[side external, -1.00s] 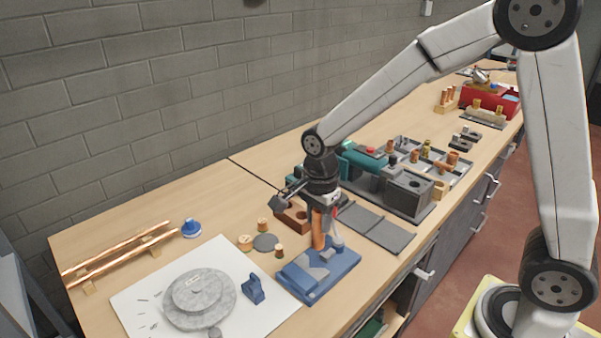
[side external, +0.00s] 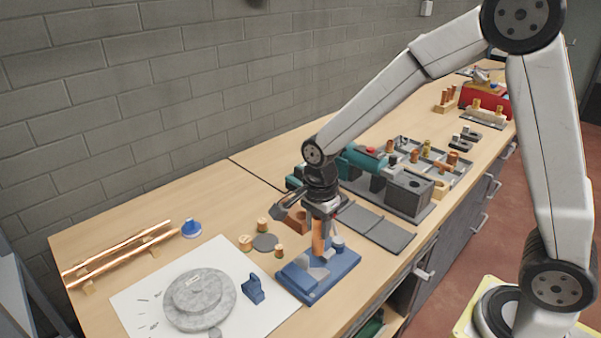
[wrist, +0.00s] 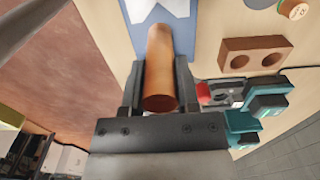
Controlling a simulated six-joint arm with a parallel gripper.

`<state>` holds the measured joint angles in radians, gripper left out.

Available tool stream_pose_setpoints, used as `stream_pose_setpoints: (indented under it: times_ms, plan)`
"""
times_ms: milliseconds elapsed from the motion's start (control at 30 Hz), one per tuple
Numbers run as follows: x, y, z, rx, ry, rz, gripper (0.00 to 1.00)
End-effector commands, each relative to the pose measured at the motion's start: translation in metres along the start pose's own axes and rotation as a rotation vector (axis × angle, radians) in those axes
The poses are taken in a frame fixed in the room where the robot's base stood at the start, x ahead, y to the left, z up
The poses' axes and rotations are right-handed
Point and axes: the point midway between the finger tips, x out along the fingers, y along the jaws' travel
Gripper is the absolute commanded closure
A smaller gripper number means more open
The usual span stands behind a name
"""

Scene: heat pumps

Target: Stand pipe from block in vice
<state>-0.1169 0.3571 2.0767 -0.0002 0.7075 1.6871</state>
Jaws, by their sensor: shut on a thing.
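A copper pipe (side external: 318,238) stands roughly upright in my gripper (side external: 322,213), its lower end at the blue vice (side external: 338,273). In the wrist view my gripper (wrist: 159,90) is shut on the pipe (wrist: 160,68), with a dark finger on each side. The pipe's near end faces the camera and its far end reaches over the vice (wrist: 185,38). I cannot tell whether the lower end is between the vice jaws or just above them. The brown block (side external: 296,220) lies just behind my gripper; in the wrist view the block (wrist: 255,57) shows two empty holes.
A teal and grey machine (side external: 385,182) and flat grey plates (side external: 378,227) lie right of the gripper. Left are small copper fittings (side external: 246,242), a grey round dial (side external: 198,300) on a white sheet, and long copper pipes (side external: 118,252) on supports.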

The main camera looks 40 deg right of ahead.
Motion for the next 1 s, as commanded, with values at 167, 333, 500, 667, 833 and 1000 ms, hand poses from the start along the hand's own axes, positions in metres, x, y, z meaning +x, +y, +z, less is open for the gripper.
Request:
stream_pose_setpoints:
  times_ms: [167,333,500,667,833,1000]
  plan:
    - [0.0,0.0,0.0,0.0,0.0,0.0,1.0]
    - [0.002,0.0,0.0,0.0,0.0,0.0,1.0]
    - [0.004,0.0,0.0,0.0,0.0,0.0,1.0]
    - [0.007,0.0,0.0,0.0,0.0,0.0,1.0]
    - [0.009,0.0,0.0,0.0,0.0,0.0,1.0]
    - [0.011,0.0,0.0,0.0,0.0,0.0,1.0]
